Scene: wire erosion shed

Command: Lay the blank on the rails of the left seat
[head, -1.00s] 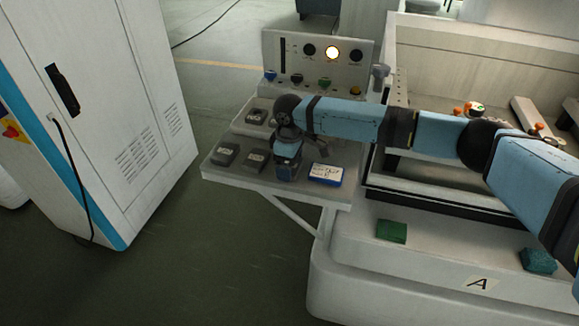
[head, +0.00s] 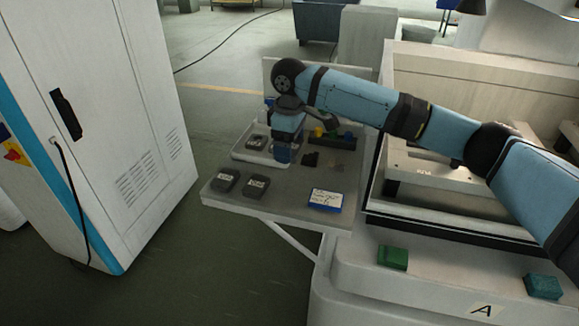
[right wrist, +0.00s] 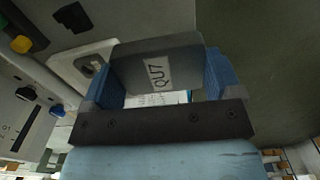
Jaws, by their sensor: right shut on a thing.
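My right gripper (head: 284,155) is shut on a dark grey block, the blank (right wrist: 158,68), with a white label reading QU7. In the right wrist view the block sits between the two blue fingers. In the head view the gripper points down above the grey shelf, and the block is mostly hidden there. Two similar dark labelled blocks lie on the shelf, one at the left (head: 225,181) and one beside it (head: 256,187). A light bar (head: 440,172) shows inside the machine's basin behind my right arm. Which part is the left seat's rails is unclear. My left gripper is not in view.
A pale tray (head: 240,155) on the shelf holds another dark block (head: 256,142). A blue-edged white card (head: 325,200) lies at the shelf's front right. Green (head: 392,257) and teal (head: 543,286) blocks sit on the machine's front ledge. A tall cabinet (head: 110,120) stands left.

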